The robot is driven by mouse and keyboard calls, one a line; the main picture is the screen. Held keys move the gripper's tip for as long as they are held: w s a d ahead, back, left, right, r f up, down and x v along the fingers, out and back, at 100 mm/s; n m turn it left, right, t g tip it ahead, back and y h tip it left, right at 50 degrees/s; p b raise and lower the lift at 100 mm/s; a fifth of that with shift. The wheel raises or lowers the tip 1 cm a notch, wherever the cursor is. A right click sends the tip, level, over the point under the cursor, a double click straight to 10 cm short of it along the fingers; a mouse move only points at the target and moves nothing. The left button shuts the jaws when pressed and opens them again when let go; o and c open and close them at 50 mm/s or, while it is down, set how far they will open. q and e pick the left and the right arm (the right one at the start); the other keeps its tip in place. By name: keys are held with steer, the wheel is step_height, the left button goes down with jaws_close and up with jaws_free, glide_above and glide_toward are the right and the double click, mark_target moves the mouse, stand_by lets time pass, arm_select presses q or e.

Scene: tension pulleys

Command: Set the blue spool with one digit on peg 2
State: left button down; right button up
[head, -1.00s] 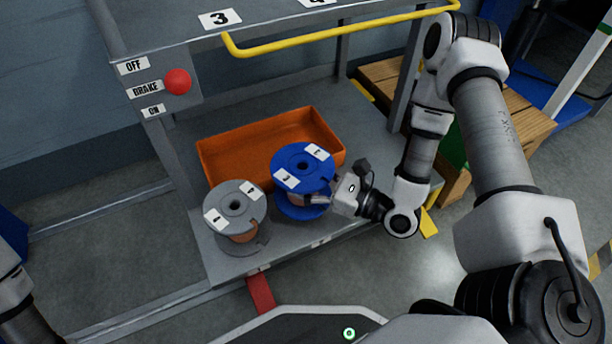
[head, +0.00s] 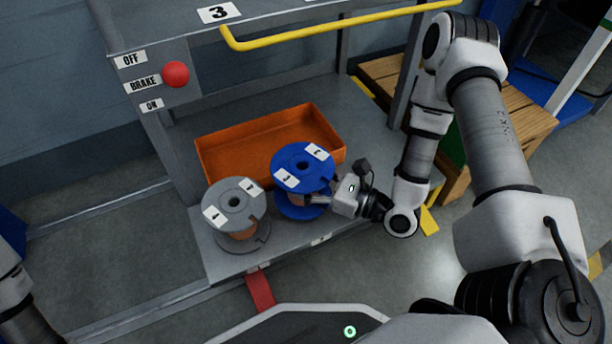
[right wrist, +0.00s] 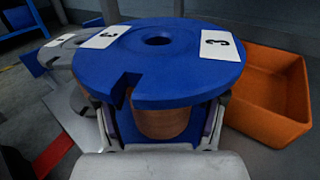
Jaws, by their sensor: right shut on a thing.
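The blue spool (head: 290,160) stands upright on the lower shelf, with copper-coloured winding between its flanges. Two white labels lie on its top flange; in the right wrist view the blue spool (right wrist: 190,75) has a 3-like digit on a label. My right gripper (head: 318,200) is shut on the spool's middle from the right, with one finger on each side of the winding in the wrist view. Only a part of my left arm shows at the left edge; its gripper is out of view. Peg 2 is not in view.
A grey spool (head: 236,197) stands close left of the blue one. An orange bin (head: 225,165) lies behind both. Above are the upper deck with a number 3 plate (head: 218,13) and a yellow rail (head: 330,28). A red button (head: 175,74) sits on the left post.

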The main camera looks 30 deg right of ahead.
arm_select(q)
steer(key=shift+f+b, duration=0.4)
steer(key=shift+f, duration=0.05)
arm_select(e)
steer(key=shift+f, duration=1.35)
steer(key=shift+f, duration=0.1)
steer(key=shift+f, duration=0.2)
steer(key=o, duration=1.7)
steer(key=shift+o, duration=0.2)
steer(key=shift+f, duration=0.1)
steer(key=v, duration=1.1)
steer(key=shift+w+d, duration=0.1)
steer(key=shift+w, duration=0.05)
steer(key=shift+s+d, duration=0.2)
steer(key=shift+s, duration=0.35)
